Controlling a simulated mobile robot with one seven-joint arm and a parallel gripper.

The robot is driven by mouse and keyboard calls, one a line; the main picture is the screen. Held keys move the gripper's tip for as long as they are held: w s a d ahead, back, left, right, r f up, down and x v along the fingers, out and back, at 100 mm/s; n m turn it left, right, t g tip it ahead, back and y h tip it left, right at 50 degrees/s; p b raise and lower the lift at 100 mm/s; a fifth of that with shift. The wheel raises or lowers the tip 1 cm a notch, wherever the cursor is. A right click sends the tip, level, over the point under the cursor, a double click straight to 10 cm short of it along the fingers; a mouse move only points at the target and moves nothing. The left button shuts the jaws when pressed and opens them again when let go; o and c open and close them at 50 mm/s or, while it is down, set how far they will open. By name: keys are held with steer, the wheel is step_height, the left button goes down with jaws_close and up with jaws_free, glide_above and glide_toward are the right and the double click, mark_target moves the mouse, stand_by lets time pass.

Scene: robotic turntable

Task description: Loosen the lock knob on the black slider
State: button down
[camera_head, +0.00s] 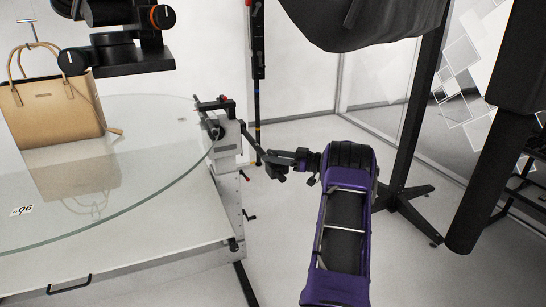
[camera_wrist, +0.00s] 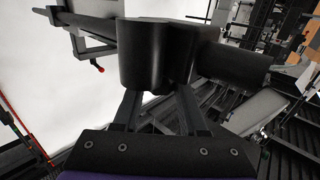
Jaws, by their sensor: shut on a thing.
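The black slider (camera_head: 215,104) sits on the grey support at the right edge of the glass turntable in the head view. My gripper (camera_head: 256,147) reaches in from the right, its fingers pointing at that support. In the wrist view, my gripper (camera_wrist: 157,92) has one finger on each side of a black rounded knob (camera_wrist: 150,50) and is shut on it. The knob's far side is hidden. In the head view the knob is too small and dark to separate clearly from the slider and the fingers.
A tan handbag (camera_head: 55,110) stands on the glass turntable (camera_head: 150,150) at left. A black camera-like device (camera_head: 115,50) hangs above it. A red-tipped lever (camera_wrist: 97,66) is left of the knob. A black stand (camera_head: 405,190) is right of my arm. Open floor lies below the gripper.

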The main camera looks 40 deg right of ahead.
steer(key=shift+r+y, duration=0.1)
steer(key=shift+y, duration=0.2)
steer(key=shift+c, duration=2.2)
jaws_free()
steer(key=v, duration=1.7)
steer(key=shift+r+p, duration=0.2)
steer(key=shift+p, duration=0.2)
steer(key=shift+s+d, duration=0.1)
steer(key=shift+d, duration=0.05)
